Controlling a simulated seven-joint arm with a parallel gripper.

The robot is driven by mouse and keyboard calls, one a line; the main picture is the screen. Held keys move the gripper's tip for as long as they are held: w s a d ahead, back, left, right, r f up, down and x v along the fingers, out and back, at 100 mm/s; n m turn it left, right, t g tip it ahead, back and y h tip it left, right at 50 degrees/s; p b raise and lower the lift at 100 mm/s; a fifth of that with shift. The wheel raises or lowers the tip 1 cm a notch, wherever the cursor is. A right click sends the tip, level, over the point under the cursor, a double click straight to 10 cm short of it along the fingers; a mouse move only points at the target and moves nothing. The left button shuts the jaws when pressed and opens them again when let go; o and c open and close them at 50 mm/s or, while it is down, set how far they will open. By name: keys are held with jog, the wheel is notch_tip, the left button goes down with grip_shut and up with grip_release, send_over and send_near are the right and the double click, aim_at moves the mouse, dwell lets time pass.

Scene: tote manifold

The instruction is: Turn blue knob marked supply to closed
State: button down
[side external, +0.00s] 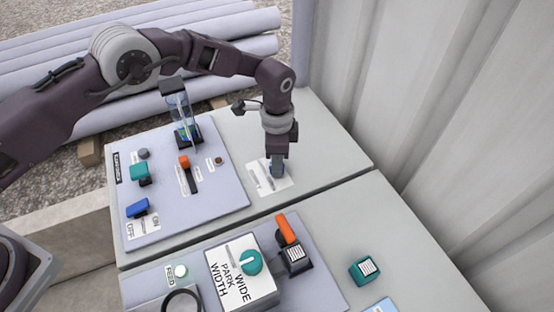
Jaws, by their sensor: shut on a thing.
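My gripper (277,163) points straight down over a small white label plate (284,182) at the right of the far panel. Its fingers are shut on a blue knob (274,171), of which only a small part shows between and below them. The plate has dark print, too small to read here. The fingers hide most of the knob, so I cannot tell which way it points.
Left of it, a grey board (222,200) carries an orange-handled lever (185,162), a teal knob (139,171), a blue switch (137,208) and a clear cylinder (180,117). In front are a white WIDE/PARK box (238,295), an orange lever (286,228) and a loose teal block (364,269). A corrugated wall (430,90) stands right.

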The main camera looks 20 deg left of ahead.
jog(key=shift+m, duration=2.1)
jog(key=c, duration=1)
grip_release()
notch_tip(320, 180, up, 7)
jog(key=shift+r, duration=0.1)
